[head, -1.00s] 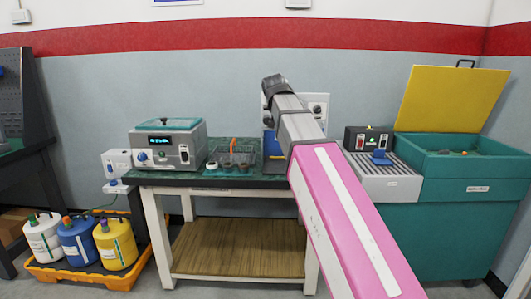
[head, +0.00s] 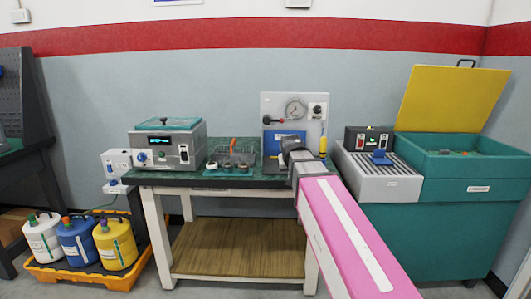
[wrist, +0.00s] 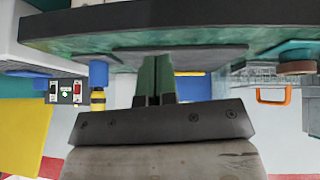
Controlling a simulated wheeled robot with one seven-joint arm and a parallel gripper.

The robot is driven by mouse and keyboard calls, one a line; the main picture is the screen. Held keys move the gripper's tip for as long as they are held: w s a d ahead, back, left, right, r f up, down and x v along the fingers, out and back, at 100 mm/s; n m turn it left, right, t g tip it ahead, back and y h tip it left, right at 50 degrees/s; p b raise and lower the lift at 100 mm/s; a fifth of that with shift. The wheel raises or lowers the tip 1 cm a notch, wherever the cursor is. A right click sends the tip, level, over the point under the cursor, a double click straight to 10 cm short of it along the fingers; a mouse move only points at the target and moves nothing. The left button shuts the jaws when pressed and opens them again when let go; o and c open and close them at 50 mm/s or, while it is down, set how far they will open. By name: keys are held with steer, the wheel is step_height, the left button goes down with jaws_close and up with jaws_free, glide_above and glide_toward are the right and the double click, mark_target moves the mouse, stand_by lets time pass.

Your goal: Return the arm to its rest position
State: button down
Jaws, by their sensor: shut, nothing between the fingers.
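My arm shows in the head view as a pink and white link, with a grey and black end in front of the right part of the workbench (head: 215,182). The fingertips are hidden there. In the wrist view, which looks upside down, my gripper (wrist: 155,75) has its two dark fingers together with nothing between them. The fingers point toward the bench's green top (wrist: 215,45), whose dark front edge crosses the top of that view. I cannot tell whether they touch it.
A grey test box (head: 168,150) and a small rack (head: 232,157) stand on the bench. A gauge panel (head: 282,105) is behind my arm's end. A teal tank with a raised yellow lid (head: 448,98) stands right. Several jugs sit in an orange tray (head: 88,277) at left.

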steer(key=s+d+f+g, duration=0.2)
steer(key=s+f, duration=0.4)
steer(key=f, duration=0.3)
steer(key=s+d+f+g, duration=0.2)
steer(key=s+d+f, duration=0.1)
steer(key=s+f, duration=0.4)
steer(key=s+d+f+g+y, duration=0.1)
steer(key=s+d+f+g, duration=0.1)
steer(key=s+f, duration=0.5)
step_height(320, 180, down, 6)
steer(key=shift+s+d+f+g, duration=0.15)
steer(key=shift+d+g, duration=0.15)
steer(key=shift+d, duration=0.35)
